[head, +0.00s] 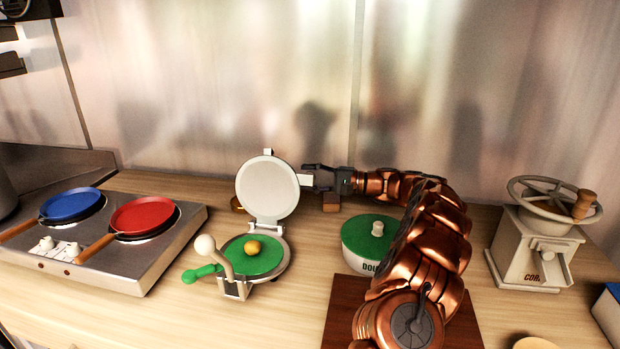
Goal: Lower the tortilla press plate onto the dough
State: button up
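The tortilla press stands open on the wooden counter. Its round white upper plate (267,188) is raised nearly upright on the hinge at the back. Its lower plate (233,268) carries a green round sheet (270,262), with a small yellow dough ball (252,248) on it. A lever with a white knob (205,244) rises at the press's front left. My gripper (308,180) is at the right edge of the raised plate, by a small white tab there. Whether its fingers touch or close on the tab is too small to tell.
A two-burner stove with a blue pan (72,205) and a red pan (145,217) is at left. A green-lidded container (358,240) sits right of the press, partly behind my arm. A corn grinder (530,250) stands at far right. A green handle (200,273) sticks out left of the press.

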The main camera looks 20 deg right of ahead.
grip_shut()
jog(key=shift+a, duration=0.15)
dwell(0.4)
